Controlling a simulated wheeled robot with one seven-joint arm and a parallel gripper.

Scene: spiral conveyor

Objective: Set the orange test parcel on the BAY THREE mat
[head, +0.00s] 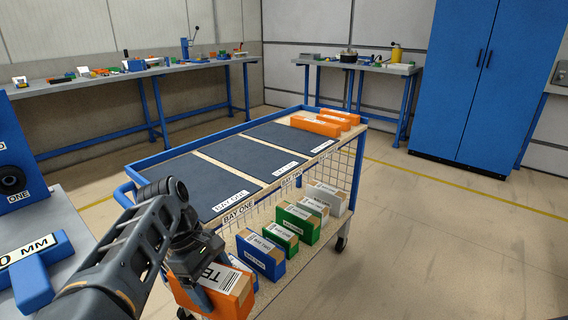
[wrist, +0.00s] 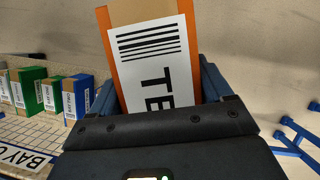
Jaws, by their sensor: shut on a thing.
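The orange test parcel (head: 238,294) has a tan top band and a white label with a barcode and the letters "TE". My gripper (head: 208,285) is shut on it, at the near left corner of the cart, beside and below its top. In the wrist view the parcel (wrist: 116,58) sits between the two blue fingers of my gripper (wrist: 158,90). Three dark mats lie on the cart top. The farthest, the third mat (head: 286,136), looks bare; its label is too small to read surely. The nearest mat (head: 180,182) is marked BAY ONE.
Several orange boxes (head: 318,125) lie at the cart's far end, beyond the third mat. A blue rail (head: 205,149) rims the cart (head: 138,177). Blue, green and white boxes (head: 292,225) stand on its lower shelf. Open floor (head: 430,240) lies to the right.

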